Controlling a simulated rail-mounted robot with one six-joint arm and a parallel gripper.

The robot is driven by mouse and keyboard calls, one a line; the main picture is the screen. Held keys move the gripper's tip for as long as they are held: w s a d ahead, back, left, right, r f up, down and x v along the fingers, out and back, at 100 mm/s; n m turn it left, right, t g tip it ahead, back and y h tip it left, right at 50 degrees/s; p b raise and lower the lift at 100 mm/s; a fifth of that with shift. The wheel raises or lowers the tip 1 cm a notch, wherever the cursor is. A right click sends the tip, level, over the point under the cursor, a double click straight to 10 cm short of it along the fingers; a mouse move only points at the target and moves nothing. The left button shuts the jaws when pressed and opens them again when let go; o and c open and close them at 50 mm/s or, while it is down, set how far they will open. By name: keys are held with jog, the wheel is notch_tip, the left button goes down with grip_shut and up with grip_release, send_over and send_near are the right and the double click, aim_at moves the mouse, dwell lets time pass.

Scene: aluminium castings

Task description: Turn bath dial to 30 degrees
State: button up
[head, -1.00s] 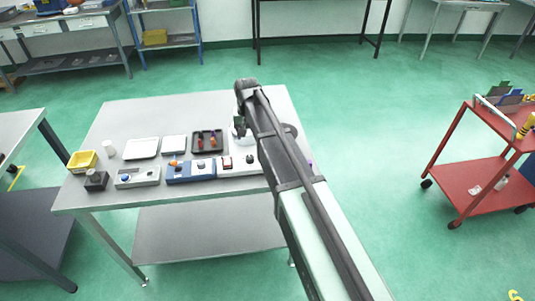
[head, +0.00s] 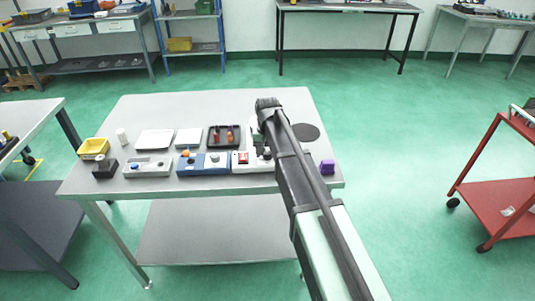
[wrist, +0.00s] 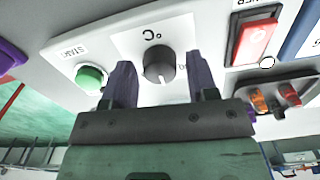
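The bath dial is a dark grey round knob (wrist: 158,65) under a "°C" mark on a white control panel (wrist: 115,35) in the wrist view. My gripper (wrist: 160,85) is open, with one dark finger on each side of the dial and a gap between each finger and the knob. I cannot tell exactly how far its tips reach along the knob. In the head view my arm covers the dial, and the white panel (head: 243,168) shows only in part at the right of the row of boxes.
A green START button (wrist: 90,78) sits left of the dial, and a red rocker switch (wrist: 255,40) sits to its right. A dark tray (head: 223,137) with small red and orange items lies behind the panels. A purple block (head: 327,167) stands at the table's right front.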

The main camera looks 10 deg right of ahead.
jog(key=c, duration=0.7)
jog(key=shift+c, duration=0.2)
jog(key=shift+n, duration=0.4)
jog(key=n, duration=0.4)
jog(key=shift+n, duration=0.3)
jog(key=n, duration=0.4)
jog(key=shift+n, duration=0.3)
jog(key=o, duration=0.9)
jog(key=shift+o, duration=0.2)
